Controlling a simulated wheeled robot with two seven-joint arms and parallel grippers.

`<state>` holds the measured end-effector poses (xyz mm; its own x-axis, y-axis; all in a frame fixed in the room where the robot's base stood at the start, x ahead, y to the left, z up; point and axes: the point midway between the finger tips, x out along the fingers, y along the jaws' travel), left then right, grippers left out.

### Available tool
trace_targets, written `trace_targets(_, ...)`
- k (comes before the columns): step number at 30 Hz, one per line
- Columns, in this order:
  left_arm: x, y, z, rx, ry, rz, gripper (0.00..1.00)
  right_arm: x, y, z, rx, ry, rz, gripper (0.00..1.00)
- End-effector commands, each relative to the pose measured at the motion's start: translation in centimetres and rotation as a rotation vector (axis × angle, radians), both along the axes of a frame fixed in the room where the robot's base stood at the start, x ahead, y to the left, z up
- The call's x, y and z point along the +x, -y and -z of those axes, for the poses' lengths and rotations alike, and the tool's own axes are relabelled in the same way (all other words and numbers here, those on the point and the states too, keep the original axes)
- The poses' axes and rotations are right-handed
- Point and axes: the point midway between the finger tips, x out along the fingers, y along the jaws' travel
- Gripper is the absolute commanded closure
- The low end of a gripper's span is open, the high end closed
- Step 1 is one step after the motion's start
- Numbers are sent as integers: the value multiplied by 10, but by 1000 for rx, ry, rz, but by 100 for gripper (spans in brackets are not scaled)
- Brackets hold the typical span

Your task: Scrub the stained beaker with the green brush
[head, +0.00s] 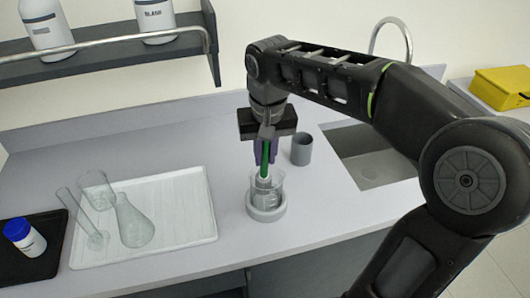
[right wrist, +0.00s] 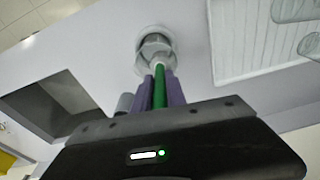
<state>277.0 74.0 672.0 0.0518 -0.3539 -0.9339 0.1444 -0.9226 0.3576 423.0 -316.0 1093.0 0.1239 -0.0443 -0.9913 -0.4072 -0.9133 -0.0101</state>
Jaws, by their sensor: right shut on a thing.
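The beaker (head: 258,196) is clear glass and stands upright in a round grey holder (head: 267,213) on the bench. Any stain on it is too small to make out. My right gripper (head: 266,160) is above the beaker, shut on the green brush (head: 265,153), which points down. The brush's lower, whitish end reaches into the beaker's mouth. In the right wrist view the green handle (right wrist: 159,88) runs between the purple fingers toward the beaker (right wrist: 155,47). My left gripper is not in view.
A grey cup (head: 302,150) stands right of the beaker, before the sink (head: 375,160). At left, a white tray (head: 190,215) holds clear glassware, and a dark tray (head: 50,262) holds a blue-capped bottle (head: 25,238). A shelf (head: 110,52) with bottles is at the back.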

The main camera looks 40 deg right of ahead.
Motion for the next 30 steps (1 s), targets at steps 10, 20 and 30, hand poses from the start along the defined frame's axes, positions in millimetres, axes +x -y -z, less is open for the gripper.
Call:
trace_targets(10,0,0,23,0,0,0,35,0,0,29,0,0,0,100)
trace_targets(20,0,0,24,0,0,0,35,0,0,31,0,0,0,100)
trace_targets(30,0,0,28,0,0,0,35,-8,1,31,0,1,0,100)
